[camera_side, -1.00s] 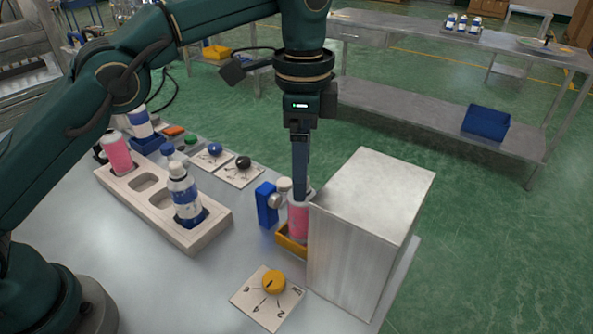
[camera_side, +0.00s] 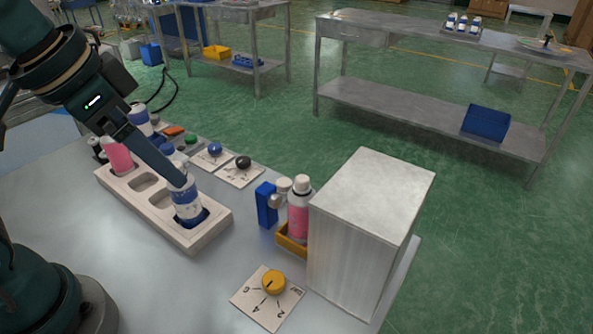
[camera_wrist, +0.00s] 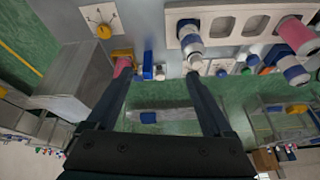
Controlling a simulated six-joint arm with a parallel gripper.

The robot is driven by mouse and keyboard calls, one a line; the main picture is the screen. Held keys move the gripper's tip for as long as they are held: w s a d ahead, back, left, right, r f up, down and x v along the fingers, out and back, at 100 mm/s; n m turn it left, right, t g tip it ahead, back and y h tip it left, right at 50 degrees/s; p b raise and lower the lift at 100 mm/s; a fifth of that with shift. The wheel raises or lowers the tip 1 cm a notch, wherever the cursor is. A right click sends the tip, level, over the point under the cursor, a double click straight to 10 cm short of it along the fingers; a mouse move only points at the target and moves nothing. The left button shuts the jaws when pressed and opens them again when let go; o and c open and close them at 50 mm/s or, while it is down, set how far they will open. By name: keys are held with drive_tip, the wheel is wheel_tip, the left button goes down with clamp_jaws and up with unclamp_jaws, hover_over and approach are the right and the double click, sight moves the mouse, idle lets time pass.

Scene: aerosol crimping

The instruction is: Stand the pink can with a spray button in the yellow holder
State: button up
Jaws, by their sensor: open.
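A pink can (camera_side: 298,222) with a white top stands upright in the yellow holder (camera_side: 289,243), beside a grey metal box. In the wrist view the pink can (camera_wrist: 122,66) and holder (camera_wrist: 121,53) show near the left fingertip. My gripper (camera_side: 182,182) is open and away from that can, over the rack at the left. In the side view its fingers overlap the top of a white and blue can (camera_side: 186,208); I cannot tell whether they touch. In the wrist view my gripper (camera_wrist: 158,78) shows spread fingers with nothing held between them.
The pale rack (camera_side: 150,215) also holds another pink can (camera_side: 118,156). A blue block (camera_side: 266,204) stands beside the holder, and the grey box (camera_side: 365,230) rises to its right. A yellow dial (camera_side: 273,282) lies in front. The table between rack and holder is clear.

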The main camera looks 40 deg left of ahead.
drive_tip(key=s+f+n, duration=0.1)
drive_tip(key=s, duration=0.1)
drive_tip(key=s+a+f+n+t, duration=0.1)
drive_tip(key=s+f, duration=0.1)
drive_tip(key=shift+a+f, duration=0.15)
drive_tip(key=shift+f, duration=0.15)
idle(0.9)
